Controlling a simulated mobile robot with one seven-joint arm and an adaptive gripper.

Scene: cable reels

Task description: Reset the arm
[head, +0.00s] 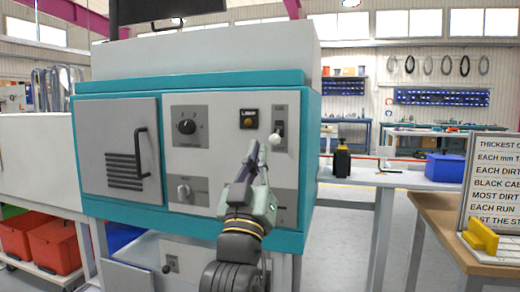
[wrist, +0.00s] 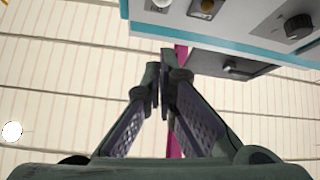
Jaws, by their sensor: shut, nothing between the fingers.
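My gripper (head: 258,158) is raised in front of the grey and teal machine (head: 195,82), near the right part of its control panel. Its fingers are shut and empty. In the wrist view, the gripper (wrist: 164,70) points past the machine's teal edge, with the fingertips together. A lever with a white knob (head: 274,138) sits just beyond the fingertips on the panel; I cannot tell whether they touch. The panel also has a black dial (head: 187,126), a lower knob (head: 184,191) and an amber button (head: 248,122). My arm hides part of the lower panel.
A grey door with a black handle (head: 141,152) is at the panel's left. Red bins (head: 55,246) stand at far left. At right are a wooden table (head: 445,215) with a text board (head: 490,180) and a yellow block (head: 483,237). Open floor (head: 335,240) lies between machine and table.

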